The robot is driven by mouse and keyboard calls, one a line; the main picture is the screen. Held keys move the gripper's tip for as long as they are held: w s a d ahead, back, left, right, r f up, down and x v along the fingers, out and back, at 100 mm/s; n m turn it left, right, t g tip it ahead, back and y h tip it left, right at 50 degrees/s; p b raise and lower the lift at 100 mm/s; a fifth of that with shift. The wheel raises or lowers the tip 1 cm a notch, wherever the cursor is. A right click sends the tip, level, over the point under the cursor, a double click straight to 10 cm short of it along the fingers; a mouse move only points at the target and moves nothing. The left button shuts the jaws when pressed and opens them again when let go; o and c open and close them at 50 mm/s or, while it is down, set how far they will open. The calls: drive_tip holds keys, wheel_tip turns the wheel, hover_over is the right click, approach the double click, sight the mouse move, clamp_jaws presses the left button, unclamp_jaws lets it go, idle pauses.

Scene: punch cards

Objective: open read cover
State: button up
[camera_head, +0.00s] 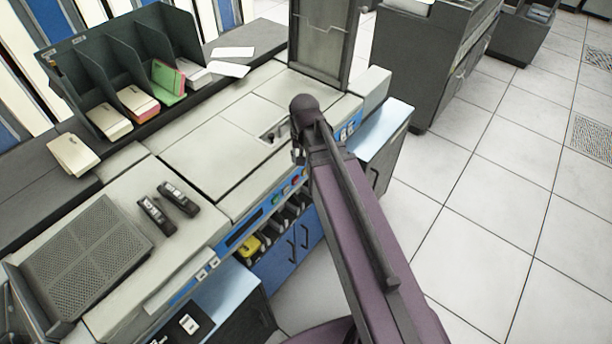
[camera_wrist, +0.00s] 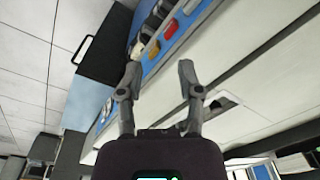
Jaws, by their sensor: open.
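The card machine has a light grey top with flat cover panels. One panel, which looks like the read cover (camera_head: 246,118), has a small dark recessed handle (camera_head: 273,133) near its right end, and it lies flat and closed. In the wrist view a dark recess (camera_wrist: 225,99) shows in the pale panel, to the right of my fingers. My gripper (camera_wrist: 158,76) is open and empty, with its two fingers apart over the machine's front edge. In the head view my arm hides most of the gripper.
A blue front strip (camera_head: 245,228) with coloured buttons runs below the cover. A dark upright frame (camera_head: 322,40) stands at the machine's far end. A card rack (camera_head: 105,70) stands behind, and two black blocks (camera_head: 168,207) lie at the left. Tiled floor is free at right.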

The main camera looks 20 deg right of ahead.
drive_tip(key=shift+n, duration=0.8)
drive_tip(key=s+f+b, duration=0.1)
drive_tip(key=s, duration=0.1)
drive_tip(key=s+f, duration=0.1)
drive_tip(key=s, duration=0.1)
drive_tip(key=shift+f+b, duration=0.2)
drive_tip(key=shift+b, duration=0.15)
drive_tip(key=shift+s, duration=0.1)
drive_tip(key=s, duration=0.1)
drive_tip(key=s+n, duration=0.1)
drive_tip(key=s, duration=0.1)
drive_tip(key=shift+d, duration=0.2)
